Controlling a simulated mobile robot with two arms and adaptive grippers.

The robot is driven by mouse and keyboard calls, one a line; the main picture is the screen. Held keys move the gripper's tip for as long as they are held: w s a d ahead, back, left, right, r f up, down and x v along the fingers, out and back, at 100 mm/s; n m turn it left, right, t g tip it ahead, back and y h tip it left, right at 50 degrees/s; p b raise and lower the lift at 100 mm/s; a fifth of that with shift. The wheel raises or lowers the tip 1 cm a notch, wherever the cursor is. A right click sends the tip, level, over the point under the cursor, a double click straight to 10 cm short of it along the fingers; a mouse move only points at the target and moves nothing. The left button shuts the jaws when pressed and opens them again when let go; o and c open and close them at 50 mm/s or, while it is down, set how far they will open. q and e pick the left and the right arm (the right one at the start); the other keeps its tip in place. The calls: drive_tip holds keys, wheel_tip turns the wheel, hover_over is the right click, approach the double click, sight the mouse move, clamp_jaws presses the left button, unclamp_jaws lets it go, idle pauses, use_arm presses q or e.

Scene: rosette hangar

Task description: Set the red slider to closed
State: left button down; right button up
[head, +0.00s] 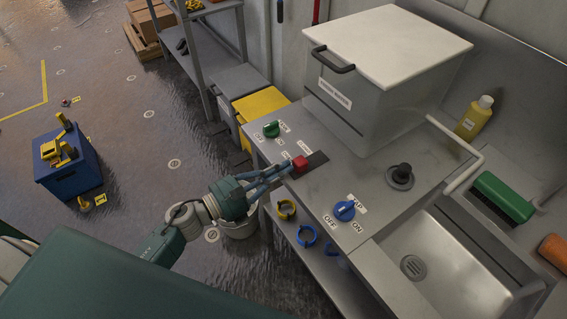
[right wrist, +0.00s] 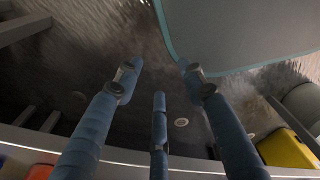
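The red slider (head: 300,163) is a small red block on a dark track (head: 316,160) near the front edge of the steel counter. It sits toward the left part of the track, and bare track shows to its right. Small white labels lie beside the track, too small to read surely. My left gripper (head: 287,168) reaches in from the left, its blue fingertips at the slider's left side. Whether they touch or grip it is unclear. My right gripper (right wrist: 158,78) shows in the right wrist view with its blue fingers spread and nothing between them.
A green knob (head: 271,129) and a blue knob (head: 344,210) flank the slider. A black joystick (head: 401,174), a sink (head: 440,265) and a large white-lidded box (head: 385,75) are on the counter. A yellow bin (head: 262,103) stands beside it. A bucket (head: 240,227) is below my left gripper.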

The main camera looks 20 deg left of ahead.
sight(293, 163)
use_arm(q)
drive_tip(key=shift+w+d, duration=0.15)
drive_tip(key=shift+w, duration=0.05)
drive_tip(key=b+x, duration=0.1)
drive_tip(key=x, duration=0.1)
drive_tip(key=shift+w+d, duration=0.2)
drive_tip(key=shift+w, duration=0.05)
drive_tip(key=shift+w+d, duration=0.2)
drive_tip(key=shift+w, duration=0.05)
use_arm(e)
drive_tip(key=shift+s+d+f, duration=0.15)
drive_tip(key=shift+s+f, duration=0.4)
drive_tip(key=shift+s, duration=0.1)
